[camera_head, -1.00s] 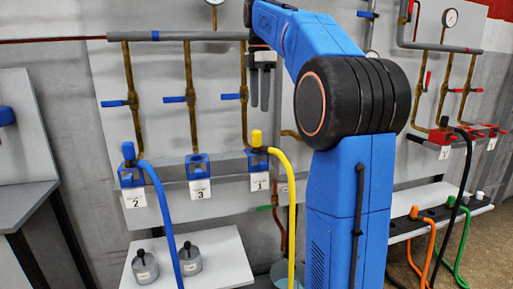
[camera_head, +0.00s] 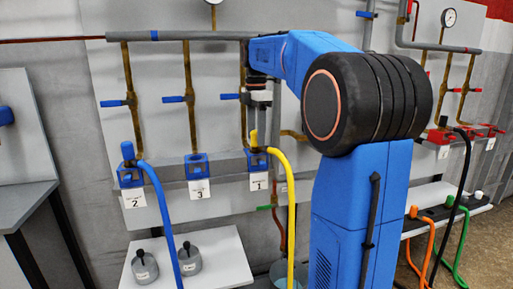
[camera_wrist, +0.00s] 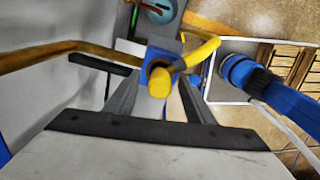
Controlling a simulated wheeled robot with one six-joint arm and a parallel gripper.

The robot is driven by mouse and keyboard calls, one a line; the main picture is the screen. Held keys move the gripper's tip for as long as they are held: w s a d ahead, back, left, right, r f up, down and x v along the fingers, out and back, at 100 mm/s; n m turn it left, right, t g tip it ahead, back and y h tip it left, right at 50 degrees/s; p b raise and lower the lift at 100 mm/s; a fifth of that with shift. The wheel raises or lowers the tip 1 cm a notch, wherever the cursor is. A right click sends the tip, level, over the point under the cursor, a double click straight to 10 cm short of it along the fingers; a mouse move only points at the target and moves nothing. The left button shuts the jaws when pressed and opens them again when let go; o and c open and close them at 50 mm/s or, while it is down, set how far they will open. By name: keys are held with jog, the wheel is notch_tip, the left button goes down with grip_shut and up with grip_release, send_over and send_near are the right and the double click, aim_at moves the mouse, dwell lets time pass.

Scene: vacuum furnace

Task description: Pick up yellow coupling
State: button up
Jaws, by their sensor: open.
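The yellow coupling (camera_head: 253,138) stands upright in the blue holder (camera_head: 258,160) above label 1, with a yellow hose (camera_head: 291,215) curving down from it. My gripper (camera_head: 259,125) is directly above the coupling, pointing down, and partly hides its top in the head view. In the wrist view, my gripper (camera_wrist: 161,90) is open, with one finger on each side of the yellow coupling (camera_wrist: 159,84). I see no grip on it; whether a finger touches it is unclear.
A brass pipe (camera_wrist: 50,54) runs close to the left finger in the wrist view. A blue coupling (camera_head: 128,151) stands in holder 2, and holder 3 (camera_head: 197,166) is empty. Two grey weights (camera_head: 188,259) sit on a white shelf (camera_head: 222,262). Blue-handled valves (camera_head: 174,99) line the panel.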

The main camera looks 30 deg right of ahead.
grip_shut()
dwell(0.3)
